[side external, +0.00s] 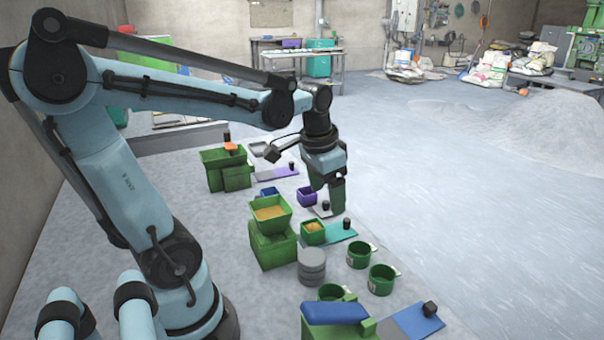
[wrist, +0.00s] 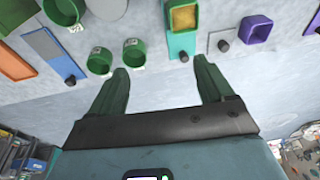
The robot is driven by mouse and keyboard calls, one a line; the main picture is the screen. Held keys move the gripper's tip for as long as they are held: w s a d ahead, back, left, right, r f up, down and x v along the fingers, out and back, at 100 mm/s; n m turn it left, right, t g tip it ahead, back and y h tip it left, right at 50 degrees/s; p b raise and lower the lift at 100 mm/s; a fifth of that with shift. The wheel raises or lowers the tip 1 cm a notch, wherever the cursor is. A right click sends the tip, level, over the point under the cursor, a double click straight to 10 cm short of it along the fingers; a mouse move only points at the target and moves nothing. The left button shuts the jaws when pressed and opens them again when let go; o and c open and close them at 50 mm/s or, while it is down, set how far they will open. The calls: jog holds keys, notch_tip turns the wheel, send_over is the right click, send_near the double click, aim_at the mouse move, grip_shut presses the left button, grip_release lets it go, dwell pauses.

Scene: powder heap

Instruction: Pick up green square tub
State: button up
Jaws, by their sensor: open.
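The green square tub (side external: 313,238) holds yellow-tan powder and stands on a teal mat (side external: 343,232) in the side view. In the wrist view the tub (wrist: 170,35) is near the top edge, on the teal mat (wrist: 185,48), beyond my fingertips. My gripper (side external: 328,200) is open and empty, with its green fingers pointing down, above and a little right of the tub in the side view.
A green hopper (side external: 270,226) with powder stands left of the tub. Grey stacked discs (side external: 312,268) and round green cups (side external: 381,280) are in front. A purple tub (side external: 306,197) is behind. Small black knobs (side external: 346,223) stand on the mats.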

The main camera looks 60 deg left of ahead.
aim_at(313, 224)
jog(key=a+f+g, duration=0.1)
jog(key=a+g, duration=0.1)
jog(key=a, duration=0.3)
jog(key=shift+h, duration=0.4)
jog(key=shift+a+f, duration=0.2)
jog(key=shift+f, duration=5.65)
jog(key=c, duration=1.1)
jog(key=shift+r, duration=0.15)
